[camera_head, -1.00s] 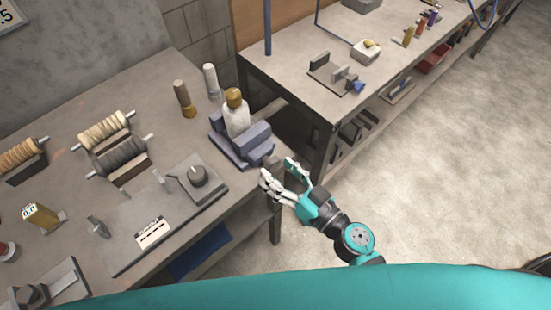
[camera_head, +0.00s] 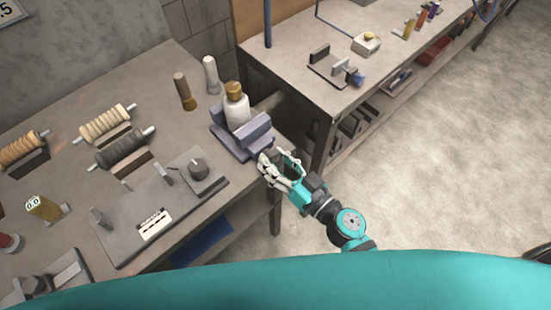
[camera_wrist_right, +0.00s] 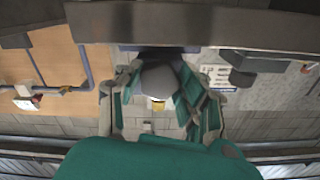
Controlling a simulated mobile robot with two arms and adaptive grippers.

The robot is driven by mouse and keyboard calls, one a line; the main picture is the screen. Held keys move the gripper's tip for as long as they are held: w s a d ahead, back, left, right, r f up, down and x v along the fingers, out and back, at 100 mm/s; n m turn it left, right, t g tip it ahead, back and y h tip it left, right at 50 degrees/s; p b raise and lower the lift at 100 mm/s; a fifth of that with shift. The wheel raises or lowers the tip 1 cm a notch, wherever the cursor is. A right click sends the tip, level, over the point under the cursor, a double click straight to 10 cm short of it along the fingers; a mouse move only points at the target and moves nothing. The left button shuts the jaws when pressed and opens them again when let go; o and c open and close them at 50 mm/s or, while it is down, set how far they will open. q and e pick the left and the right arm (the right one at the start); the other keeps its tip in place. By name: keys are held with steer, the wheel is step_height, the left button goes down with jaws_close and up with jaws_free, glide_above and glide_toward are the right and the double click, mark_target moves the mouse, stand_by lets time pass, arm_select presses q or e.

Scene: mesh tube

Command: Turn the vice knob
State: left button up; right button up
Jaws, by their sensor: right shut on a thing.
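The blue-grey vice (camera_head: 232,143) sits at the right corner of the near workbench. A white bottle with a golden cap (camera_head: 237,108) stands upright between its jaws. My right gripper (camera_head: 270,161) is at the vice's front side and shut. In the right wrist view, a round grey knob (camera_wrist_right: 158,77) sits between the fingers of my right gripper (camera_wrist_right: 160,90), which close on it from both sides. In the head view the knob is mostly hidden by the fingers. My left gripper is not in view.
The near bench (camera_head: 60,105) also holds several spools, two small cylinders behind the vice, and a grey plate (camera_head: 120,225) with a dark dial (camera_head: 199,169). A second bench (camera_head: 290,70) stands behind to the right.

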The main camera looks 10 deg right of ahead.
steer(key=shift+f+m+b, duration=0.15)
steer(key=shift+m+b, duration=0.65)
steer(key=shift+m, duration=0.1)
steer(key=shift+m+b, duration=0.4)
steer(key=shift+m, duration=0.4)
steer(key=shift+r+m, duration=0.2)
steer(key=shift+m, duration=1)
steer(key=o, duration=1.2)
steer(key=shift+c, duration=0.2)
steer(key=shift+n, duration=0.3)
